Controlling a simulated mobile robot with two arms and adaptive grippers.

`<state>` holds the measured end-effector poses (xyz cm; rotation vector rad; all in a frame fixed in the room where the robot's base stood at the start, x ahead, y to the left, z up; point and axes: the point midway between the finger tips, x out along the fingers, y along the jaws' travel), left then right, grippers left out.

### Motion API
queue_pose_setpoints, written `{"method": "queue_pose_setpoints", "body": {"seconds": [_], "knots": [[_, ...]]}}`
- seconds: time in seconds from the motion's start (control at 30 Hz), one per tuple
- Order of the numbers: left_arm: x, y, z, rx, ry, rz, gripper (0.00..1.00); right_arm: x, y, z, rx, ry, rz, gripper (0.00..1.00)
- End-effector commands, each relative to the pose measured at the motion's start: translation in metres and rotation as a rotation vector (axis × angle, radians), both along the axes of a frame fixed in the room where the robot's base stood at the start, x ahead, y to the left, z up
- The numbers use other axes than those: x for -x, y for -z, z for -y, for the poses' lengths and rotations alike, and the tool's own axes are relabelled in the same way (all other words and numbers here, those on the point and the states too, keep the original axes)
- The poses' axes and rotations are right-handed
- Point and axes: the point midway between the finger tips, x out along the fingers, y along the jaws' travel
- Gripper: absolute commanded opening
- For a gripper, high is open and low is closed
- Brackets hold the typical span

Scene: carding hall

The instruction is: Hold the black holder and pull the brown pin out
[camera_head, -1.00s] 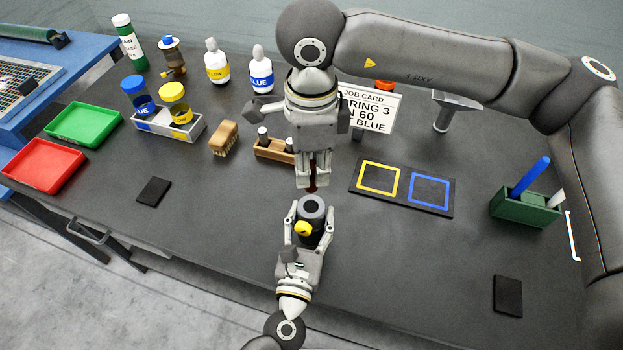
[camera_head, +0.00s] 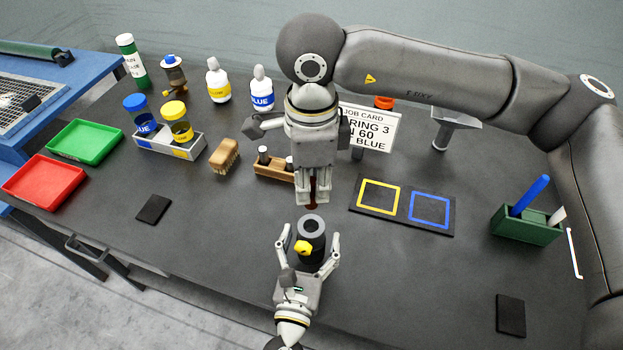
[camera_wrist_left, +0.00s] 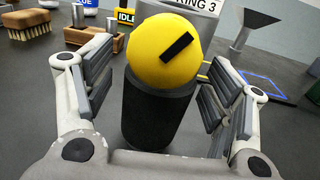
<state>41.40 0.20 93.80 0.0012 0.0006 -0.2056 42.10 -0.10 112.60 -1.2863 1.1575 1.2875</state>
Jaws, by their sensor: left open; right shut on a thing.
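The black holder (camera_head: 311,248) stands upright on the dark table, with a grey ring and a dark hole on top and a yellow knob (camera_head: 302,247) on its near side. My left gripper (camera_head: 310,240) is open, its fingers spread on either side of the holder. In the left wrist view the holder (camera_wrist_left: 155,117) stands between the fingers with gaps at both sides, behind the large yellow knob (camera_wrist_left: 165,49). My right gripper (camera_head: 315,202) is shut on the brown pin (camera_head: 312,206). Only the pin's lower end shows, above and behind the holder's top, apparently clear of the hole.
A job card (camera_head: 368,127) stands behind. The table left of the holder is clear up to a black pad (camera_head: 154,209).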

Motion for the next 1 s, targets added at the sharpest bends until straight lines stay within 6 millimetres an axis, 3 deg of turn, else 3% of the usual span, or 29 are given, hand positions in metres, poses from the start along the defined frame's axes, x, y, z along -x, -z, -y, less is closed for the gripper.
{"method": "queue_pose_setpoints", "body": {"seconds": [0.5, 0.7, 1.0], "knots": [[0.096, 0.001, -0.020, -0.002, 0.003, -0.003, 0.77, 0.000, 0.000, 0.000, 0.000, 0.000, 0.001, 0.00], [0.110, 0.000, -0.023, 0.001, 0.001, -0.001, 0.77, 0.000, 0.000, 0.000, 0.000, 0.000, 0.001, 0.00], [0.111, 0.000, -0.023, 0.001, 0.001, -0.001, 0.77, 0.000, 0.000, 0.000, -0.001, 0.000, 0.001, 0.00]]}}
